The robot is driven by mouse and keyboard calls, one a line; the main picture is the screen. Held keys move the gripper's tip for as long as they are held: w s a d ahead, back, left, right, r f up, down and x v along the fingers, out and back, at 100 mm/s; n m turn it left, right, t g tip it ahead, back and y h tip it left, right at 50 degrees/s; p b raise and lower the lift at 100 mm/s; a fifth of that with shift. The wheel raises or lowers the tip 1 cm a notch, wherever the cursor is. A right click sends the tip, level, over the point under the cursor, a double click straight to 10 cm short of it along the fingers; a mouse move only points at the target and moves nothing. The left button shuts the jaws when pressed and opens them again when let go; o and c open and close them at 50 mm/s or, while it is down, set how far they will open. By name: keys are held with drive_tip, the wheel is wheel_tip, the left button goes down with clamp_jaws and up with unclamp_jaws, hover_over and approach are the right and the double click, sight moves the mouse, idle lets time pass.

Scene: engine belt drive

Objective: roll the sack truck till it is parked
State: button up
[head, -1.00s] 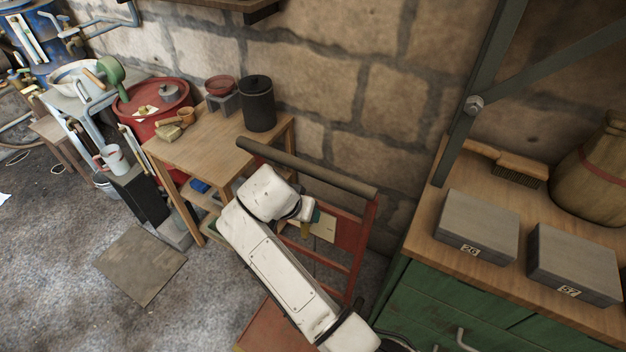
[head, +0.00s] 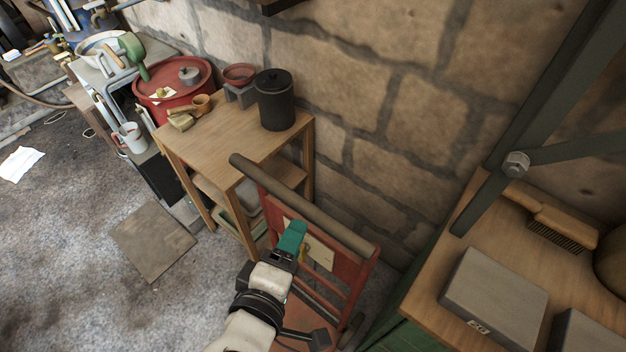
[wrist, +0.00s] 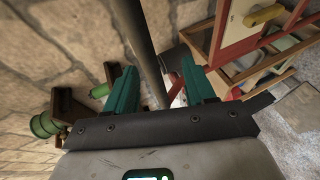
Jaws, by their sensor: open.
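The sack truck (head: 357,280) has a red frame and a thick dark handle bar (head: 305,207) across its top. It stands upright by the stone wall, between a wooden table and the workbench. My gripper (head: 292,238), with green fingers, is just below and in front of the bar in the head view. In the wrist view the fingers (wrist: 160,88) are apart, and the dark bar (wrist: 146,45) runs through the gap between them in the picture. I cannot tell whether it lies inside the jaws. The truck's lower part is partly hidden by my arm.
A square dark plate (head: 152,241) lies flat on the grey floor, with clear floor around it. The wooden table (head: 225,145) holds a black canister (head: 275,100). A red drum (head: 175,90) stands behind it. The workbench (head: 430,290) closes the right side.

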sight(293, 208)
drive_tip(key=shift+n+t, duration=0.4)
drive_tip(key=w, duration=0.3)
drive_tip(key=w+p, duration=0.1)
drive_tip(key=w, duration=0.6)
drive_tip(key=shift+w+d+f, duration=0.15)
drive_tip(key=shift+d+f, duration=0.2)
drive_tip(key=shift+f, duration=0.05)
clamp_jaws()
